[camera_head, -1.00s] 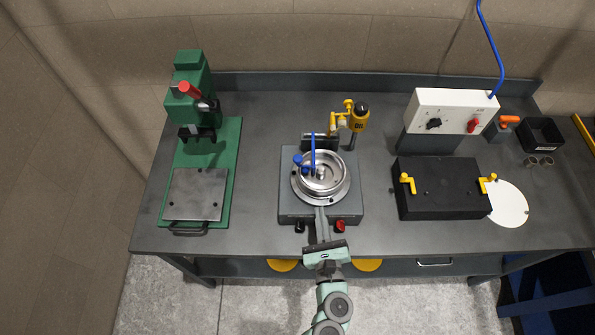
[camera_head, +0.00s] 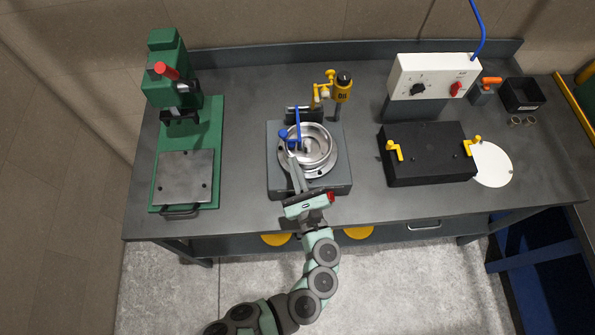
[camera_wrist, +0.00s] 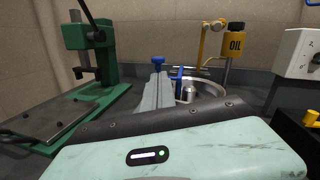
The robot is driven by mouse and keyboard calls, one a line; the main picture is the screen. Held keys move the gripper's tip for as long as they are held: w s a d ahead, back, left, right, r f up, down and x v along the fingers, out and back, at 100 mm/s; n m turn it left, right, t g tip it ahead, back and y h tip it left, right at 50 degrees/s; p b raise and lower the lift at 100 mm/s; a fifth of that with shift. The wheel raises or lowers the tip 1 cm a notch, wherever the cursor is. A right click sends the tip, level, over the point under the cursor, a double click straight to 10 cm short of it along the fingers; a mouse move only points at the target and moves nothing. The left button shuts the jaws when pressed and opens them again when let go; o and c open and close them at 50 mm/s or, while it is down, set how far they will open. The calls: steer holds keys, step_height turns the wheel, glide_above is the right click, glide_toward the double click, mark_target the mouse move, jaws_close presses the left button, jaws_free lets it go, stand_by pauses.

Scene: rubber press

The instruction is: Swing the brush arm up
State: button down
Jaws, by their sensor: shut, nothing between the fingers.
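The brush arm is a blue bar (camera_head: 298,124) with a blue knob (camera_head: 283,134) at its left, lying across the round metal bowl (camera_head: 328,157) of the grey central unit. In the wrist view the blue knob (camera_wrist: 158,61) shows just beyond the tips of my gripper, and the blue bar (camera_wrist: 180,80) is to their right. My gripper (camera_head: 292,160) is shut and empty, its fingers pointing over the left side of the bowl, just short of the knob. It also shows in the wrist view (camera_wrist: 157,78). Whether the tips touch the knob cannot be told.
A green press (camera_head: 180,90) stands at left. A yellow oil bottle (camera_head: 342,88) stands behind the bowl. A white control box (camera_head: 433,77) and a black block with yellow clamps (camera_head: 428,160) are at right. Bare bench lies between the press and the central unit.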

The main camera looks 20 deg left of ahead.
mark_target(286, 137)
steer(key=shift+p+x, duration=0.4)
steer(key=shift+x, duration=2.2)
steer(key=shift+w+r+p, duration=0.1)
steer(key=shift+r+p, duration=0.35)
steer(key=shift+p, duration=0.25)
steer(key=shift+g+h, duration=0.3)
steer(key=shift+r+p, duration=0.15)
steer(key=shift+p, duration=0.25)
